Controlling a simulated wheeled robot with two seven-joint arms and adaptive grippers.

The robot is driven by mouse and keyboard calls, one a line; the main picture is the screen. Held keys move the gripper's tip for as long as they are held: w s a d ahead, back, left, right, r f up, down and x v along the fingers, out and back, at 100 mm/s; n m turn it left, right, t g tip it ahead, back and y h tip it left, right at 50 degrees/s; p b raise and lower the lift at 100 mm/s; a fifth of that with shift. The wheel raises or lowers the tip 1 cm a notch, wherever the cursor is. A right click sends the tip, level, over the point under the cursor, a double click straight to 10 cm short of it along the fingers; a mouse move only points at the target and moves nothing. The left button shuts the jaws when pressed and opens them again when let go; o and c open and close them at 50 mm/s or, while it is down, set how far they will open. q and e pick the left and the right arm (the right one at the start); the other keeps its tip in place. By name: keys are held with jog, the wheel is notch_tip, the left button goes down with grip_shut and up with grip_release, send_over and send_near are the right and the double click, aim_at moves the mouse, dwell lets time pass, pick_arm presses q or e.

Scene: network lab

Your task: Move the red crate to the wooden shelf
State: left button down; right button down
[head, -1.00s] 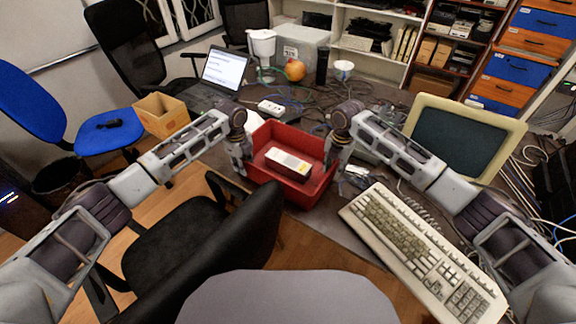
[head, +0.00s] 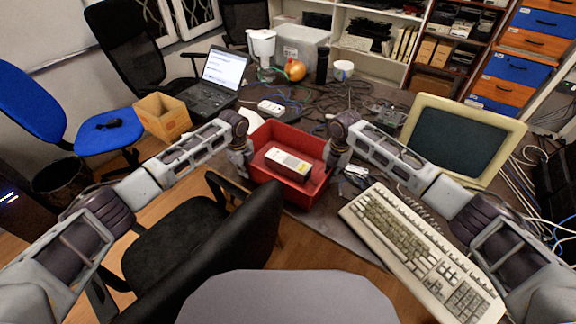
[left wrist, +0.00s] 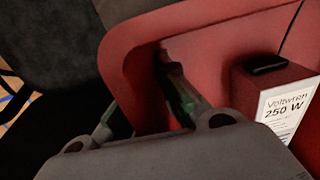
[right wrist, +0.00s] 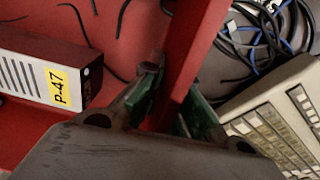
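The red crate (head: 308,198) stands upright near the table's front edge. A pale box with dark sides, labelled as a 250 W unit, lies in it (head: 288,163). My left gripper (head: 244,170) is at the crate's left wall. In the left wrist view (left wrist: 150,112) one finger is inside the wall and the other outside, apparently with some gap. My right gripper (head: 333,167) straddles the right wall in the same way, and its fingers look spread in the right wrist view (right wrist: 168,108). The outer fingertips are partly hidden. I cannot make out the wooden shelf for certain.
A keyboard (head: 415,250) and an old monitor (head: 460,140) stand right of the crate. Cables, a laptop (head: 222,75) and a power strip (head: 271,107) lie behind it. A black chair (head: 215,255) is close in front on the left. Shelving (head: 460,45) stands at the back.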

aim_at(333, 170)
pick_arm(q)
jog(key=shift+w+r+p, duration=0.1)
jog(key=shift+r+p, duration=0.2)
jog(key=shift+r, duration=0.05)
pick_arm(e)
jog(key=shift+w+r, duration=0.1)
jog(key=shift+r, duration=0.2)
